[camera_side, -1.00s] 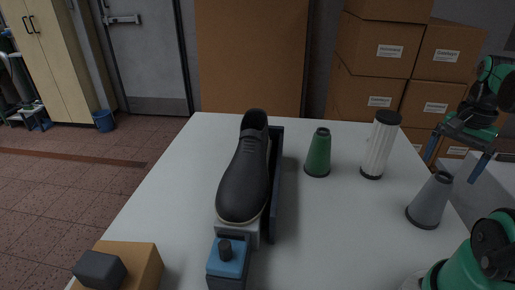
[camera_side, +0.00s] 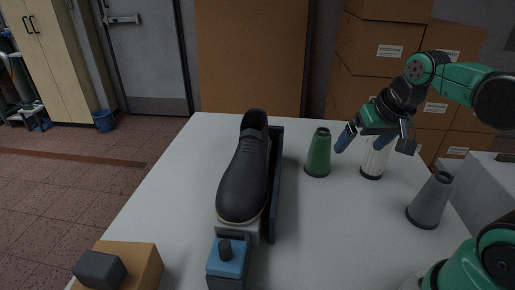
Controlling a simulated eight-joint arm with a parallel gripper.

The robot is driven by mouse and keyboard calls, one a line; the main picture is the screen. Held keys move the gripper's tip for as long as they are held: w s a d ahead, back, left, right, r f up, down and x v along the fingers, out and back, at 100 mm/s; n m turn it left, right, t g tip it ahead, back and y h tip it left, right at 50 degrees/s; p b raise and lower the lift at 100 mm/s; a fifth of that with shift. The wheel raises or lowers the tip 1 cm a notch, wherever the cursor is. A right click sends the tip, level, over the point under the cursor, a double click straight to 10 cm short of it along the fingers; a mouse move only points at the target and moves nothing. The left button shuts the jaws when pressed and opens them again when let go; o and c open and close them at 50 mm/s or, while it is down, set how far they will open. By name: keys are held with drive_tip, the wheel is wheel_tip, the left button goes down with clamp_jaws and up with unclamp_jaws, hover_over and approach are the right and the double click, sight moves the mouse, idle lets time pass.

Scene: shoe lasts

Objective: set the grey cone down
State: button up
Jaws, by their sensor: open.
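The grey cone (camera_side: 430,202) stands upright on the white table near its right edge, with its narrow end up. My gripper (camera_side: 374,145) is open and empty, above the table to the upper left of the grey cone and apart from it. Its fingers are spread in front of the white cylinder (camera_side: 375,160), whose upper part is hidden behind the gripper. The green cone (camera_side: 318,154) stands upright just left of my gripper.
A black shoe (camera_side: 247,172) sits in a dark holder (camera_side: 276,180) mid-table, with a blue block (camera_side: 228,262) in front. An orange-brown box (camera_side: 142,266) is at the front left. The white table (camera_side: 322,238) is clear between the holder and the grey cone. Cardboard boxes (camera_side: 376,48) are stacked behind.

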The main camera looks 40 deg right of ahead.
drive_tip(key=w+a+f+n+t+y, duration=0.1)
drive_tip(key=a+n+t, duration=0.1)
drive_tip(key=a+n, duration=0.3)
drive_tip(key=a, duration=0.2)
drive_tip(key=shift+w+a+f+y, duration=0.2)
drive_tip(key=shift+w+a+y, duration=0.1)
drive_tip(key=shift+w+a, duration=0.1)
drive_tip(key=shift+d, duration=0.1)
idle(0.4)
